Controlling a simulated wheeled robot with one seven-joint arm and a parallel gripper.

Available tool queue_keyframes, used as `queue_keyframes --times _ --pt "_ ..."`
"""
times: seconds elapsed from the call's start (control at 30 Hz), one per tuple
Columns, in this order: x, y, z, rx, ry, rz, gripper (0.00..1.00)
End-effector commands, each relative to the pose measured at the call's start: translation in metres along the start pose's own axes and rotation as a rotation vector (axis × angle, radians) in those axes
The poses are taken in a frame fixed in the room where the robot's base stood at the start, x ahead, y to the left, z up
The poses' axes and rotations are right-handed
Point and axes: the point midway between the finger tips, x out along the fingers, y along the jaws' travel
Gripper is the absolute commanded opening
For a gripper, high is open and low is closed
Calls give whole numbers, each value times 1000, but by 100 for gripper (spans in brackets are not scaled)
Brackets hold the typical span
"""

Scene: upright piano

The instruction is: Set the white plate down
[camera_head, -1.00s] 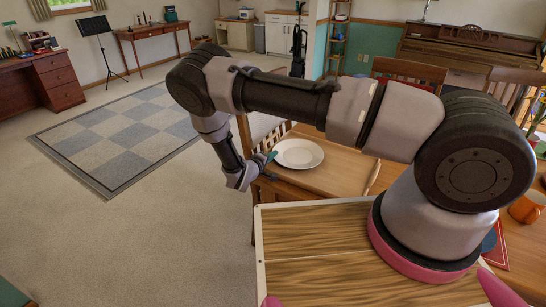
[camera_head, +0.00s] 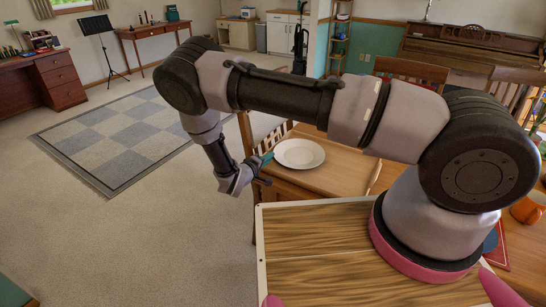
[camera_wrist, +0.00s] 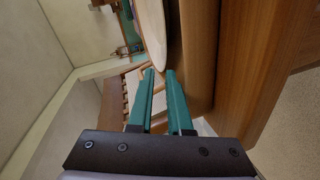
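My gripper (camera_head: 268,158) is just left of the plate, at the table's edge. The plate (camera_wrist: 151,30) appears nearly edge-on just beyond the fingertips, beside the table edge (camera_wrist: 196,55). Whether a fingertip still touches the rim is hard to tell.
Wooden chairs (camera_head: 410,72) stand around the table. An orange cup (camera_head: 527,209) is at the right. Open carpet and a checkered rug (camera_head: 125,135) lie to the left. An upright piano (camera_head: 470,50) stands at the back right.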

Motion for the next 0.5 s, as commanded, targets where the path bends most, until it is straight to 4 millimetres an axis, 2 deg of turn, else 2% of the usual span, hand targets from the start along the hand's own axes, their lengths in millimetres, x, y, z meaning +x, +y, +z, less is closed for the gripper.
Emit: queue_keyframes --times 0.1,0.23,0.33,0.5 --pt "-28 0 -1 1 3 -2 17" --pt "-52 0 0 0 2 -2 17" --pt "-66 0 0 1 0 -1 17" --pt "-76 0 0 0 0 -1 17"
